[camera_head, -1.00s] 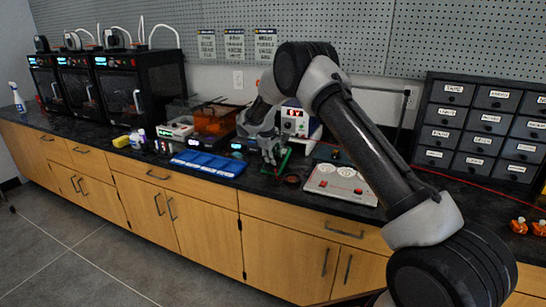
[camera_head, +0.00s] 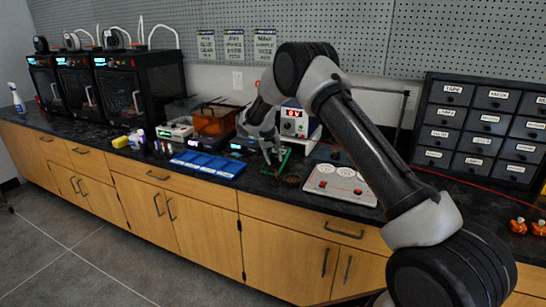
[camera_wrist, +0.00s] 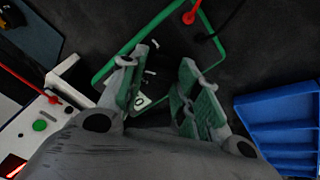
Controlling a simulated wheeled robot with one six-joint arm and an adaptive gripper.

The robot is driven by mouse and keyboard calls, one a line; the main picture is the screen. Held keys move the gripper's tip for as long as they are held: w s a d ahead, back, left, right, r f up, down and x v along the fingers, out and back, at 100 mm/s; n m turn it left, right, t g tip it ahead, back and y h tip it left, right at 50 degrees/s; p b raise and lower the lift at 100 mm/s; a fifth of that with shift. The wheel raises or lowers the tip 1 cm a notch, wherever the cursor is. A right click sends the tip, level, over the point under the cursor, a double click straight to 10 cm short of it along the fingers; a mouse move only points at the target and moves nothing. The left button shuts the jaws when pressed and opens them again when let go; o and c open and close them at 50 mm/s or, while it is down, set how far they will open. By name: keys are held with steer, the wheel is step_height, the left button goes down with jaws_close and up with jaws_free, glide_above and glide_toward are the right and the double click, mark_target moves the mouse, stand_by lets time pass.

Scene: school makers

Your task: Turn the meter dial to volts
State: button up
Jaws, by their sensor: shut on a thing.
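The meter is a dark, green-edged slab on the black counter; in the wrist view its green rim (camera_wrist: 150,27) surrounds my fingers. A white "0" mark shows between the fingers. The dial's pointer setting cannot be read.
A red plug (camera_wrist: 189,15) and black lead (camera_wrist: 207,33) join the meter. A blue tray (camera_head: 208,164) lies left of it, and a white board with round gauges (camera_head: 341,184) lies right. A power supply (camera_head: 294,121) with a red display stands behind.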

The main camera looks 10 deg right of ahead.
steer(key=shift+m, duration=0.4)
steer(key=o, duration=1)
steer(key=shift+r, duration=0.1)
steer(key=v, duration=1.2)
